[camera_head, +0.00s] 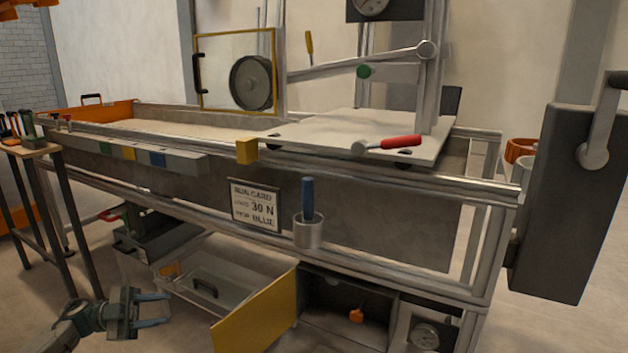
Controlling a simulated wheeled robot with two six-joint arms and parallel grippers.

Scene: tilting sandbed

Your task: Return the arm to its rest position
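My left gripper (152,309) is at the lower left of the head view, in front of the sandbed frame's lower part. Its two fingers point right and are apart, with nothing between them. It is clear of the drawer and of the yellow door. My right gripper is not in view.
The sandbed (360,210) fills the middle. A blue-handled tool (308,197) stands in a metal cup (308,233). A red-handled tool (398,142) lies on the plate.

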